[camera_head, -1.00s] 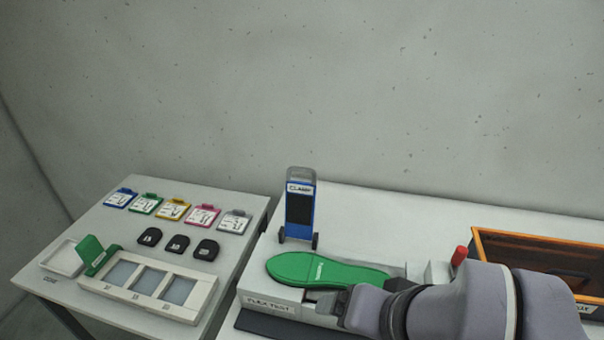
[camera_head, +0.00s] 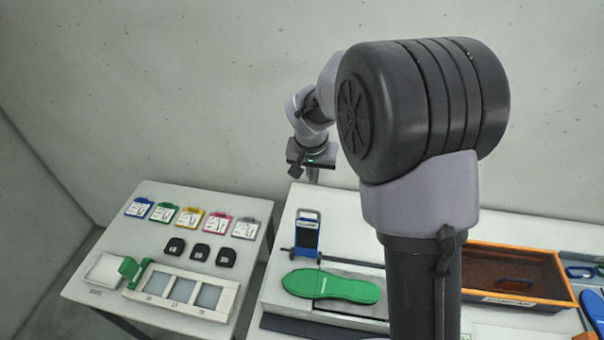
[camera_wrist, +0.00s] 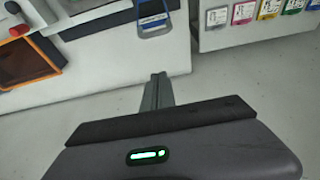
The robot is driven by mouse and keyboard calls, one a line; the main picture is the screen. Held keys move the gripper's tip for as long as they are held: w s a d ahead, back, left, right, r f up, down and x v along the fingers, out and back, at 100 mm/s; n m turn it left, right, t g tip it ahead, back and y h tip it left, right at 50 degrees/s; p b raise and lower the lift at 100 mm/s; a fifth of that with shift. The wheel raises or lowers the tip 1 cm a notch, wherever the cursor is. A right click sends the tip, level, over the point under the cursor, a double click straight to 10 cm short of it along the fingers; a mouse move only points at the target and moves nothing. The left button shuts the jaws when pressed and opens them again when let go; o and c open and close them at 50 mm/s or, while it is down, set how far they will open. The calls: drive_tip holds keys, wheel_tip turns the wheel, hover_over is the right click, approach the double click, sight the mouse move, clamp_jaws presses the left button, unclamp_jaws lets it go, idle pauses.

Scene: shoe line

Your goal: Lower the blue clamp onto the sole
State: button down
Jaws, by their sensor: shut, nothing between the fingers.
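The blue clamp (camera_head: 307,236) stands upright at the back edge of the test fixture, with its labelled top raised. It also shows at the top of the wrist view (camera_wrist: 154,18), partly cut off. The green sole (camera_head: 330,286) lies flat on the fixture in front of the clamp, not covered by it. My gripper (camera_head: 312,178) is above and behind the clamp, clear of it. In the wrist view the fingers (camera_wrist: 158,88) are together and empty, over bare surface.
An orange-rimmed bin (camera_head: 566,298) stands on the right of the bench, partly behind my arm. The left table holds several coloured cards, black pads and a white three-window tray (camera_head: 222,304).

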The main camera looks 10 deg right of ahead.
wheel_tip(320, 180, down, 10)
drive_tip(key=s, duration=0.1)
drive_tip(key=shift+s+a+r+p, duration=0.15)
drive_tip(key=shift+r+p, duration=0.1)
drive_tip(key=shift+p, duration=0.05)
idle(0.4)
drive_tip(key=shift+f+b, duration=0.15)
drive_tip(key=shift+b, duration=0.25)
